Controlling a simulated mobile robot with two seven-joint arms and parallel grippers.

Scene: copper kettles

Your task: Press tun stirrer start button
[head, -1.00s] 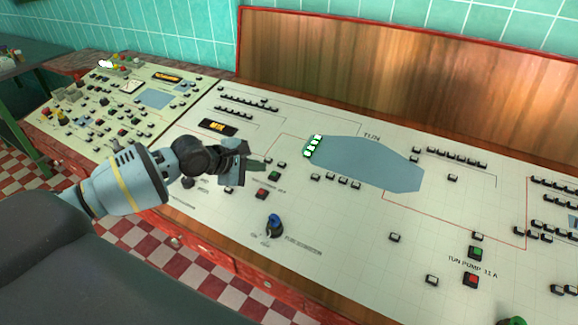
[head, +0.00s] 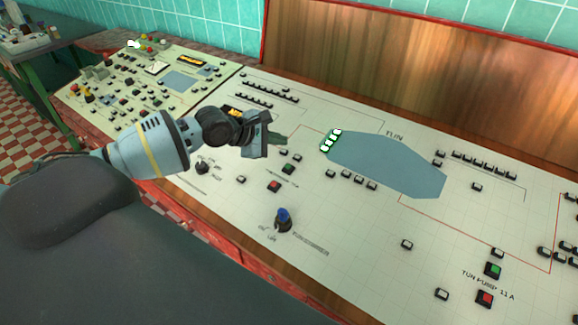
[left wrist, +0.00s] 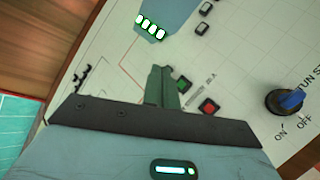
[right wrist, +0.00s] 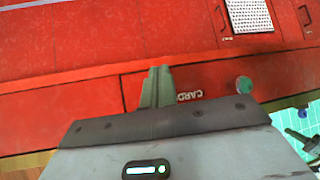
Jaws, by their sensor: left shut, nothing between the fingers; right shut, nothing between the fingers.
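The control panel (head: 350,225) carries a small green button (head: 288,169) and a red button (head: 274,186) beside it; their label is too small to read. Both show in the left wrist view, the green button (left wrist: 183,85) just right of my fingertips and the red one (left wrist: 208,106) farther right. A blue-topped knob (head: 283,218), labelled tun stirrer with on and off marks, stands nearer the front edge. My left gripper (head: 283,139) is shut and empty, just behind the green button in the head view; its height above the panel is unclear. My right gripper (right wrist: 160,78) is shut and empty.
A grey-blue tun shape (head: 390,165) with lit green indicators (head: 331,141) lies right of my left gripper. The tun pump's green button (head: 493,270) and red button (head: 485,298) are at the right. My right gripper faces a red cabinet (right wrist: 80,100).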

